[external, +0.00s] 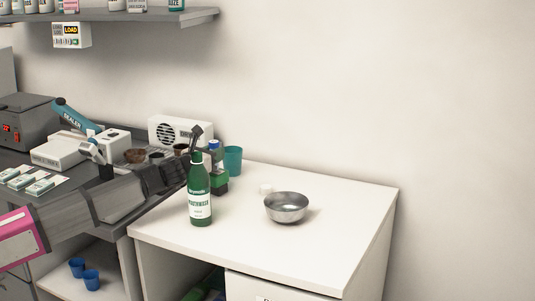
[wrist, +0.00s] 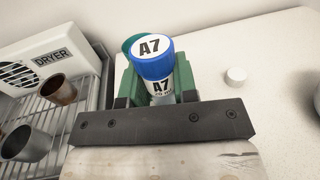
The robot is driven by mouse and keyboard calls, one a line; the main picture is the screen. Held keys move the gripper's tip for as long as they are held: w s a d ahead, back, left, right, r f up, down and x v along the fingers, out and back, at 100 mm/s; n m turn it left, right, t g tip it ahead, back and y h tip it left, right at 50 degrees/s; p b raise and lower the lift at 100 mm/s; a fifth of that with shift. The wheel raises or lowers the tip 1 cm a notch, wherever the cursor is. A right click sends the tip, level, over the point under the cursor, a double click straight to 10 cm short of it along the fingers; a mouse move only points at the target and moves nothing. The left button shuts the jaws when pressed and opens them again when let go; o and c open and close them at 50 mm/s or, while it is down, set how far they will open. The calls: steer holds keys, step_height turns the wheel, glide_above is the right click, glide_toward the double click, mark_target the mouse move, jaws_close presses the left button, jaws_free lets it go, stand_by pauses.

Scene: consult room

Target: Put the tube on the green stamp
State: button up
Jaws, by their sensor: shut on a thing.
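The tube (wrist: 157,72), white with a blue cap and marked A7, stands in my gripper (wrist: 156,92) in the wrist view. In the external view the tube (external: 214,148) shows behind the green bottle, its lower part hidden. The green stamp (external: 219,184), dark at its base, sits on the white counter just below the tube. Green surfaces show on both sides of the tube in the wrist view. I cannot tell whether the tube's bottom touches the stamp. My gripper (external: 198,145) is shut on the tube and partly hidden by the bottle.
A green mouthwash bottle (external: 200,196) stands in front of my gripper. A teal cup (external: 232,160) is close behind the tube. A small white cap (external: 265,188) and a metal bowl (external: 286,207) are to the right. The dryer (external: 180,131) is at the back left. The counter's right side is clear.

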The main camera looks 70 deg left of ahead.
steer(key=o, duration=0.9)
steer(key=shift+f, duration=0.1)
steer(key=shift+s, duration=0.1)
steer(key=v, duration=1.2)
